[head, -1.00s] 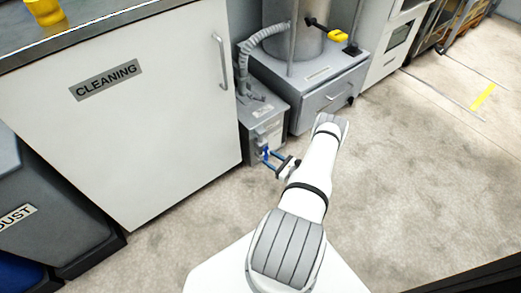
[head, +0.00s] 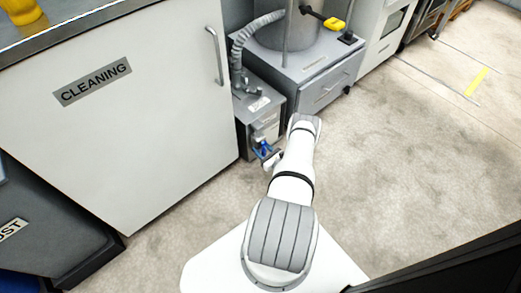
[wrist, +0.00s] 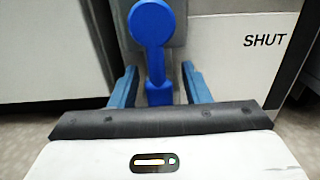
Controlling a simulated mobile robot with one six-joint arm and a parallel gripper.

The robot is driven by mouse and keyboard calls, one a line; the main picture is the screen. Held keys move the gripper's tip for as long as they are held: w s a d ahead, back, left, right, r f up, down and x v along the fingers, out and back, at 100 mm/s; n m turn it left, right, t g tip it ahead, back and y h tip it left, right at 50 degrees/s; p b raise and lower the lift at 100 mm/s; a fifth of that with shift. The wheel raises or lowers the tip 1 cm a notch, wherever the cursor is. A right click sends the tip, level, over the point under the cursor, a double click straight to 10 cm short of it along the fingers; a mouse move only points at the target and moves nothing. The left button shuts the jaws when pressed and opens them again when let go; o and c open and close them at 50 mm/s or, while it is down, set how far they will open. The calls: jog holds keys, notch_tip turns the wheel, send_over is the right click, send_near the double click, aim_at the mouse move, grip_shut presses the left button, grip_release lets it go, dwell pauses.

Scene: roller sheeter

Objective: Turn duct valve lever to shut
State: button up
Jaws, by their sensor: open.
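A blue lever with a round knob (wrist: 151,24) stands upright in the wrist view, in front of a grey panel marked SHUT (wrist: 265,41) to its right. In the head view, the blue lever (head: 264,147) shows small on the front of a low grey box (head: 262,105). My gripper (wrist: 160,86) is open, with one blue-tipped finger on each side of the lever's lower part. Gaps show between the lever and both fingers, so it is not gripped. In the head view my arm partly hides the gripper.
A white cabinet labelled CLEANING (head: 120,120) stands left of the box. A ribbed hose (head: 250,38) rises from the box. A grey drawer unit (head: 320,78) with a drum and a yellow-ended black lever (head: 332,23) stands right. The floor on the right is clear.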

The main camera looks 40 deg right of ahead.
jog(key=shift+c, duration=0.3)
grip_shut()
dwell(0.3)
